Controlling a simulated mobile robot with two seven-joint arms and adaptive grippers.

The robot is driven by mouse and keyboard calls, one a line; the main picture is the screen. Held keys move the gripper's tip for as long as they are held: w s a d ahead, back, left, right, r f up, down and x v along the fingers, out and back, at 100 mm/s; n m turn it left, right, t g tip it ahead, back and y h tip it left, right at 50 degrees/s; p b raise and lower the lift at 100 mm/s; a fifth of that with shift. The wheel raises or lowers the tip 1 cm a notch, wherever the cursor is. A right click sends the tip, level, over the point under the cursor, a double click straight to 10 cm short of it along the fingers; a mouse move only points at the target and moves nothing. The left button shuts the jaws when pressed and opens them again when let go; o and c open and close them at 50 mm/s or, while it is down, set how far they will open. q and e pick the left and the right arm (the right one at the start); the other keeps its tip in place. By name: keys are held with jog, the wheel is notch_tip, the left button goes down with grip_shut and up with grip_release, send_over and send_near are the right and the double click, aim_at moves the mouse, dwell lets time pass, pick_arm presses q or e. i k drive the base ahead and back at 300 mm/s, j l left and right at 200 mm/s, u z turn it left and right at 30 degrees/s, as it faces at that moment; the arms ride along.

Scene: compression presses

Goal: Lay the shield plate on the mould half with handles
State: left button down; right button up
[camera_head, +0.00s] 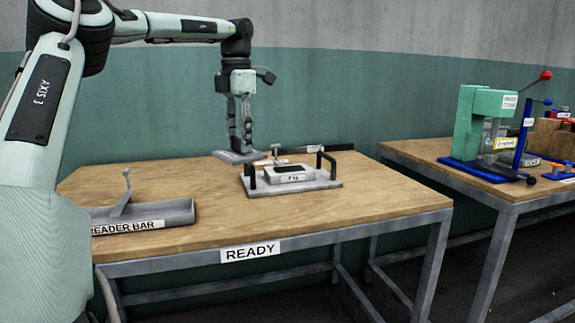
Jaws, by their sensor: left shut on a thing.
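The mould half with handles (331,184) lies on the wooden table. It is a grey plate with black upright handles, and a small labelled block (288,174) sits in its middle. My left gripper (241,148) points straight down behind and to the left of it, fingers close together. The gripper is shut on a flat light-grey plate (232,156), which looks like the shield plate. I cannot tell whether this plate touches the table or hangs just above it. My right gripper is not in view.
A grey tray labelled READER BAR (180,214) with an upright lever stands at the front left. A black bar (338,148) and a small post (276,152) are behind the mould half. A green press (470,125) stands on the right table. The READY table's front right is clear.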

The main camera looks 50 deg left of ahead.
aim_at(279, 170)
jog(key=i+j, duration=0.2)
jog(key=j, duration=0.15)
jog(key=i+j, duration=0.2)
jog(key=j, duration=0.15)
jog(key=i+j, duration=0.2)
jog(key=j, duration=0.15)
